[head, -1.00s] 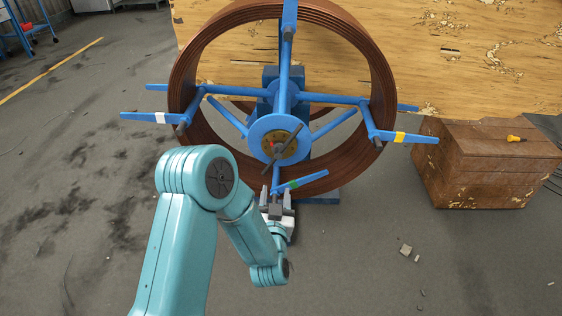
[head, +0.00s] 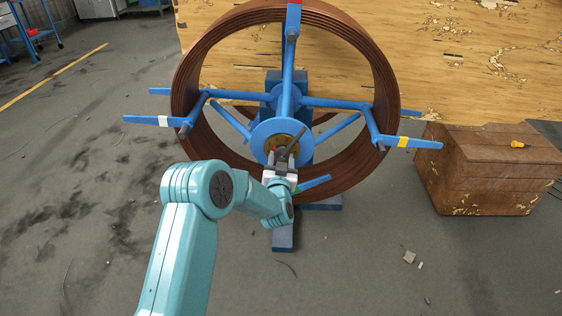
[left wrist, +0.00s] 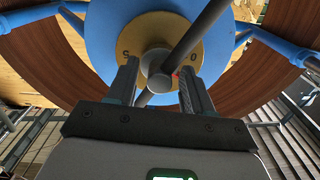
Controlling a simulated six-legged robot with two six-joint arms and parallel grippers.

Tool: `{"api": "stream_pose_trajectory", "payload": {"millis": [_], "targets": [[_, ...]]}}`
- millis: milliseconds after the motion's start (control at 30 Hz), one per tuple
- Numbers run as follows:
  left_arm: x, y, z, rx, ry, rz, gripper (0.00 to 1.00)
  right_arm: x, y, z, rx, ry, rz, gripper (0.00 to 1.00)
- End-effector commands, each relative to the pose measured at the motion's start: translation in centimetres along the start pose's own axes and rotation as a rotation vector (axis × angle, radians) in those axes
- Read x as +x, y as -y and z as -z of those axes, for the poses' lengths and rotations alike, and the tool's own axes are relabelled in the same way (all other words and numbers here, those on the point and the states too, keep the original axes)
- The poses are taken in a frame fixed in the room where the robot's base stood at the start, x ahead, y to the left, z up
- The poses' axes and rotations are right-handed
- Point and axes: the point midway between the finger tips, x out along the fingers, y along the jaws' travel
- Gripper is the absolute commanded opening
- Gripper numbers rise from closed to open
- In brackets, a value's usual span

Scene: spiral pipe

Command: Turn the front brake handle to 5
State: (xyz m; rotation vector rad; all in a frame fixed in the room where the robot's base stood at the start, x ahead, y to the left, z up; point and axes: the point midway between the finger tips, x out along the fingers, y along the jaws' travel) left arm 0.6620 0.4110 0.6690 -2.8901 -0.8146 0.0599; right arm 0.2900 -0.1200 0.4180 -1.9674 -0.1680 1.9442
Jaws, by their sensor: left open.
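The front brake handle (head: 293,139) is a grey bar across a brass dial (head: 271,146) at the middle of the blue hub (head: 262,127). In the left wrist view the handle (left wrist: 200,35) slants from lower left to upper right. The dial (left wrist: 150,22) there shows a 5 at left and a 0 at right, with a small red mark near the 0. My left gripper (head: 281,166) is open in front of the hub. In the left wrist view its two fingers (left wrist: 160,85) stand either side of the handle's lower end. Contact cannot be told.
A brown spiral pipe coil (head: 383,75) surrounds the blue spokes. A wooden crate (head: 475,175) stands at right. A wooden board (head: 460,60) lies behind.

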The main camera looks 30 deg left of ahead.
Motion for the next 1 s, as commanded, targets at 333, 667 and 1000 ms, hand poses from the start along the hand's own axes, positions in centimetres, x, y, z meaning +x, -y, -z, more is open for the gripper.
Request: {"api": "stream_pose_trajectory", "payload": {"millis": [333, 667, 1000], "targets": [[-0.03, 0.00, 0.01, 0.000, 0.000, 0.000, 0.00, -0.01, 0.00, 0.00, 0.000, 0.000, 0.000, 0.43], [-0.03, 0.03, -0.01, 0.001, 0.000, 0.000, 0.00, 0.00, 0.00, 0.00, 0.000, 0.000, 0.000, 0.43], [0.07, 0.20, -0.06, 0.006, 0.000, 0.001, 0.00, 0.05, -0.02, 0.00, 0.000, 0.000, 0.000, 0.43]]}}
